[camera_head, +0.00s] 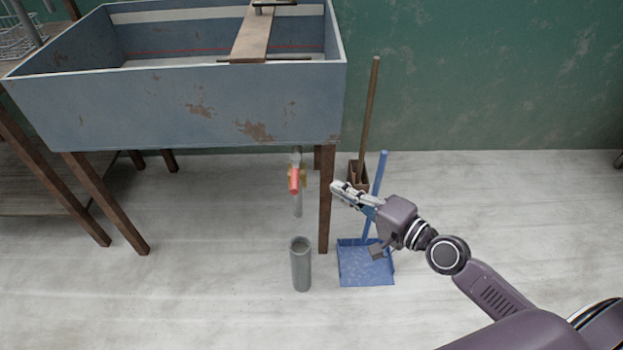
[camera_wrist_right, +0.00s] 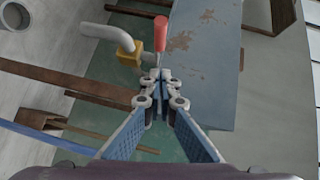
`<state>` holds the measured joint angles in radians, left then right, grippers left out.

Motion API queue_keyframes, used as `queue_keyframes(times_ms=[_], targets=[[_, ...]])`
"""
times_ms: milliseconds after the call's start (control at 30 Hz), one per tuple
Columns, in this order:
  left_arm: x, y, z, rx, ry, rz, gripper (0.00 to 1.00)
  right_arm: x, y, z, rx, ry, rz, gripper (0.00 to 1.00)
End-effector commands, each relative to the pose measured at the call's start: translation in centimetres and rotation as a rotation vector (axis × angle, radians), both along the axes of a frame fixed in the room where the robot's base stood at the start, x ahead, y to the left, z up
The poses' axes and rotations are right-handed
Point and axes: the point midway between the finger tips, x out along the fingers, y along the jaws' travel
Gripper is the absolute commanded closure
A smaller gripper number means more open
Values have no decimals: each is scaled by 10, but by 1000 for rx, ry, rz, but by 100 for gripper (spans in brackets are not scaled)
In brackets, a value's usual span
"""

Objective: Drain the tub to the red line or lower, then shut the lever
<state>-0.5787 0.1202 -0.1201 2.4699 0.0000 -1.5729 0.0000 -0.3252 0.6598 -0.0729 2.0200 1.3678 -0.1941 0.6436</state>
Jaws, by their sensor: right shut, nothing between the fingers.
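The blue-grey tub (camera_head: 200,108) stands on wooden legs at the upper left. A red line (camera_head: 170,50) runs along its inner back wall. A pale surface below the line shows inside; I cannot tell whether it is water or the tub floor. Under the tub, the red lever (camera_head: 293,181) sits on a brass valve above a grey outlet pipe (camera_head: 298,207). The lever also shows in the right wrist view (camera_wrist_right: 160,33). My right gripper (camera_head: 335,186) is shut and empty, right of the lever and apart from it. My left gripper is out of view.
A grey upright pipe (camera_head: 300,265) stands on the floor below the outlet. A tub leg (camera_head: 326,200) stands between lever and gripper in the picture. A blue dustpan (camera_head: 365,265) and a broom (camera_head: 369,110) are on the right. A board (camera_head: 253,35) spans the tub.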

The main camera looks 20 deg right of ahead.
Motion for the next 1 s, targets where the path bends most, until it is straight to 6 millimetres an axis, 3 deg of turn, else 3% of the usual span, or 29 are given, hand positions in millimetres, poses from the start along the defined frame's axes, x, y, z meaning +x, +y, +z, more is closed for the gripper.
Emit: queue_keyframes(times_ms=[267, 600, 1000], targets=[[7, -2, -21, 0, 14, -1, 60, 42, 21, -4, 4, -3, -1, 100], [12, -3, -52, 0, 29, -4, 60, 49, 53, -13, 1, 0, 0, 100], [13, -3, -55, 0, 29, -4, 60, 50, 56, -14, -1, 0, 0, 100]])
